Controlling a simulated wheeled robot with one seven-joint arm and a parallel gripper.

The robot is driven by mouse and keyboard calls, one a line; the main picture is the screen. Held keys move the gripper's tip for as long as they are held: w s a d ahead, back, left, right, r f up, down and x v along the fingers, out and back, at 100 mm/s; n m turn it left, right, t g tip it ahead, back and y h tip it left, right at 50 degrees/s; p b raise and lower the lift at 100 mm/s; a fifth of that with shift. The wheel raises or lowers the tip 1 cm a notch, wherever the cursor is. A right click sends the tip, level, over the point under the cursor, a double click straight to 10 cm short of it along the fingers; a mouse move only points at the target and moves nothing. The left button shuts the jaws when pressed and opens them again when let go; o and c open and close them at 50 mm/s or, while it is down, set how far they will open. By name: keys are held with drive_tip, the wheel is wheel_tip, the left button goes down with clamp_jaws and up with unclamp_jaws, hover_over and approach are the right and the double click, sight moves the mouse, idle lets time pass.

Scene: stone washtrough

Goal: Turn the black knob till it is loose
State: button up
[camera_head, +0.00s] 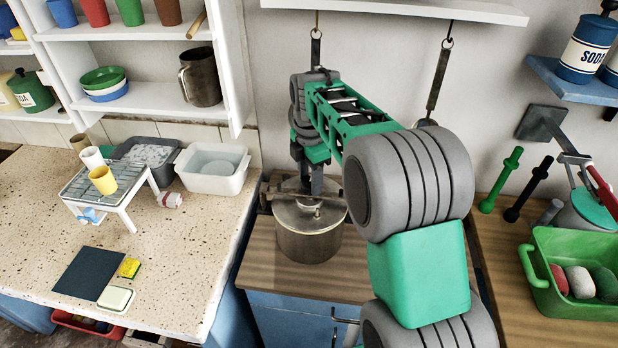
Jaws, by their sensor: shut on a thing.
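A metal pot (308,243) with a flat lid (288,217) and a dark clamp bar across its top stands on the wooden counter. My gripper (304,190) points straight down over the middle of the lid and is shut on the black knob at the top of the clamp. The knob is mostly hidden by my gripper, so I cannot tell how loose it is. My arm reaches in from the lower right and covers the wall behind.
A speckled counter (190,265) at left holds a wire rack (130,200) with cups, a white basin (213,183) and a dark mat (85,272). Hooks (434,85) hang above. At right are a green crate (562,300) and black and green upright tools.

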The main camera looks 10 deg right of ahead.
drive_tip(key=shift+n, duration=0.7)
drive_tip(key=o, duration=1.4)
drive_tip(key=shift+c, duration=0.2)
wheel_tip(320, 180, up, 8)
drive_tip(key=shift+f+b, duration=0.1)
drive_tip(key=shift+b, duration=0.5)
